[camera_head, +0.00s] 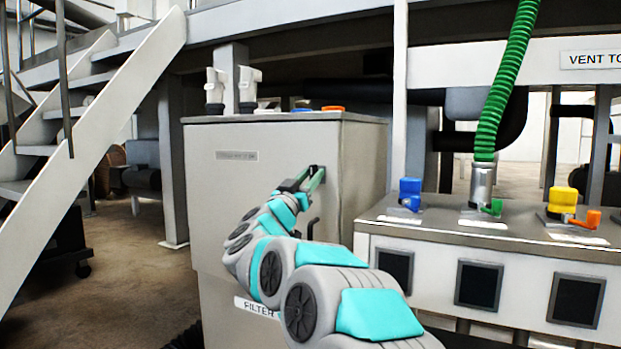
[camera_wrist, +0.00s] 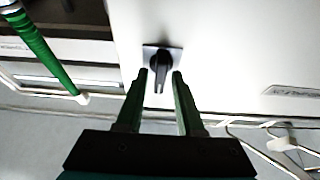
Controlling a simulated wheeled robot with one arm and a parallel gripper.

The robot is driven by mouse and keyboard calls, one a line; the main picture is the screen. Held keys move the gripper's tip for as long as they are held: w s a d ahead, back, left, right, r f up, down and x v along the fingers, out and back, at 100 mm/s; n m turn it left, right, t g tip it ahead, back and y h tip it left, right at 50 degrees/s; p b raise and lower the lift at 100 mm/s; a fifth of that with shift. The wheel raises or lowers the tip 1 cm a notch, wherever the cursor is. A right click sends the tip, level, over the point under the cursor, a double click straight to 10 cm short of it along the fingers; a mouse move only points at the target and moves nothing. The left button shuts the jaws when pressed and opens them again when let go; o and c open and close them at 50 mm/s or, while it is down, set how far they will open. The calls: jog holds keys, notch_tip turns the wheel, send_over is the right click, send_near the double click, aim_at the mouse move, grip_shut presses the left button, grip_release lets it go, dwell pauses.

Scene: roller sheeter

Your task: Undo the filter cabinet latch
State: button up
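The filter cabinet (camera_head: 215,190) is a light grey box with a sign reading FILTER low on its front. In the wrist view its latch (camera_wrist: 160,64) is a black lever on a small square plate on the pale panel. My gripper (camera_wrist: 160,73) is open, with one dark green finger on each side of the lever and a gap visible on both sides. Contact does not show. In the head view my gripper (camera_head: 312,178) is at the upper right of the cabinet front and hides most of the latch.
A black handle (camera_head: 312,229) sits lower on the cabinet front. At right stands a bench (camera_head: 465,232) with blue and yellow valves and a green hose (camera_head: 505,75). White stairs (camera_head: 95,150) rise at left. Small items stand on the cabinet top.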

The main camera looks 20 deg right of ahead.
grip_shut()
jog(key=shift+m+g, duration=0.3)
jog(key=shift+m, duration=0.1)
jog(key=m+p, duration=0.1)
jog(key=m, duration=0.1)
jog(key=m+g+h+p, duration=0.1)
jog(key=shift+w+a+m+g, duration=0.1)
jog(key=shift+m+g, duration=0.2)
jog(key=shift+m, duration=0.1)
jog(key=m+g+p, duration=0.2)
jog(key=m, duration=0.3)
jog(key=shift+g+h, duration=0.3)
jog(key=shift+h, duration=0.1)
jog(key=m+g+p, duration=0.1)
jog(key=m, duration=0.2)
jog(key=m+g, duration=0.2)
jog(key=m, duration=0.2)
jog(key=shift+p, duration=0.35)
jog(key=m+y+p, duration=0.1)
jog(key=m, duration=0.1)
jog(key=m+g+y, duration=0.1)
jog(key=m, duration=0.2)
jog(key=shift+m+p, duration=0.3)
jog(key=shift+p, duration=0.05)
jog(key=shift+o, duration=1.5)
grip_release()
